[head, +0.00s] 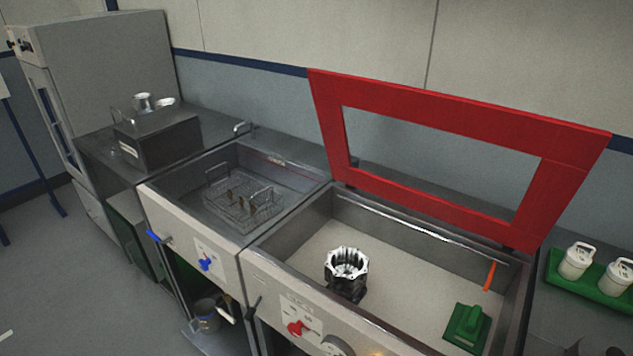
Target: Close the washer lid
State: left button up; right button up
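The washer lid (400,183) is a red frame around a clear window. It stands raised, hinged along the back edge of the washer tub (310,226). The tub is open, and its pale floor shows. A dark machined housing with a bright toothed top (346,274) stands upright inside, left of centre. A green block with a handle (467,327) lies in the tub at the front right. Neither of my grippers shows in the head view.
Left of the washer is an open basin (286,183) with a wire basket (243,202) in it. White canisters (577,261) stand on a green tray (556,281) at the right. An orange piece (489,276) is at the tub's right wall. Red (296,328) and blue (206,264) knobs are on the front panels.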

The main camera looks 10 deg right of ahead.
aim_at(568, 152)
jog(key=z, duration=0.95)
